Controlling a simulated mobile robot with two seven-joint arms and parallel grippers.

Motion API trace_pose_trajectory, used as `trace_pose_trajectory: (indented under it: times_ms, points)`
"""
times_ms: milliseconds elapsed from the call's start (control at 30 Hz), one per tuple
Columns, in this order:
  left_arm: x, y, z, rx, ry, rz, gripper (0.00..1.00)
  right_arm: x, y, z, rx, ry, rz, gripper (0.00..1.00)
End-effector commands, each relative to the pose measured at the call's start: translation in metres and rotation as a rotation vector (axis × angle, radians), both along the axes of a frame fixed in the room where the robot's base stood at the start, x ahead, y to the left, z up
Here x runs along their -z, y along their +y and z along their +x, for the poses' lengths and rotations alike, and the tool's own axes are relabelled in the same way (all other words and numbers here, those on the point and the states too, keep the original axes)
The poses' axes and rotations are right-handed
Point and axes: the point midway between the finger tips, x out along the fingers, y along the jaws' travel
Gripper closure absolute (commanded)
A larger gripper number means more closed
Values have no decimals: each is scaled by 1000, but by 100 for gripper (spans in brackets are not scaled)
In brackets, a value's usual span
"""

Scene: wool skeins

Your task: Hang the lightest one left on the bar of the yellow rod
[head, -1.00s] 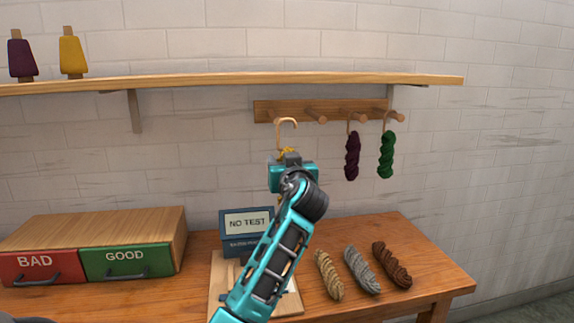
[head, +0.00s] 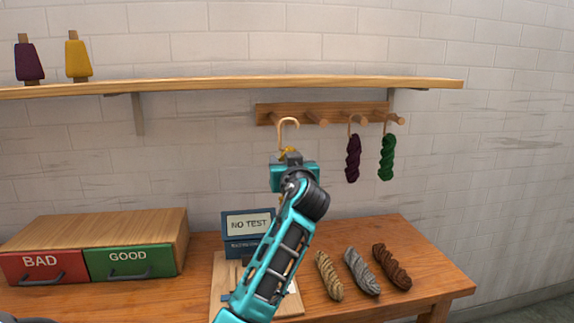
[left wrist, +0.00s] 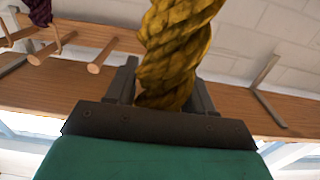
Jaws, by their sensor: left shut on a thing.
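My left gripper (head: 291,160) is shut on a yellow skein (left wrist: 175,50), whose twisted strands run between the fingers in the left wrist view. In the head view the skein is mostly hidden by the gripper and arm; a bit of yellow shows under its tan hook (head: 289,124). The hook stands in front of the left end of a wooden wall rack (head: 340,109); I cannot tell whether it touches a peg. A purple skein (head: 353,158) and a green skein (head: 387,157) hang from the right-hand pegs. My right gripper is not in view.
Beige (head: 328,276), grey (head: 361,271) and brown (head: 391,266) skeins lie on the table. A "NO TEST" box (head: 248,225) stands behind my arm. Red BAD (head: 42,266) and green GOOD (head: 130,261) drawers are left. A shelf (head: 200,87) above carries purple (head: 29,61) and yellow (head: 77,59) cones.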

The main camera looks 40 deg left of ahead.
Motion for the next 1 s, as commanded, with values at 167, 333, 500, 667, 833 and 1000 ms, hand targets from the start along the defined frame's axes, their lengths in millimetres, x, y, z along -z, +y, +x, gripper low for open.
trace_pose_trajectory:
  times_ms: [167,333,500,667,833,1000]
  points:
    - [-6,0,0,1,-1,-1,77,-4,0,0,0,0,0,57]
    - [-6,0,0,0,-1,0,77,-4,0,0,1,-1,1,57]
    - [-6,0,-1,0,-1,-1,77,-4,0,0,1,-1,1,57]
    - [-6,4,-5,0,-1,-1,77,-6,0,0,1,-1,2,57]
    - [-6,10,-11,-1,0,0,77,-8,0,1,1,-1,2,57]
    - [-6,16,-18,0,-1,-1,77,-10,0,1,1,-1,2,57]
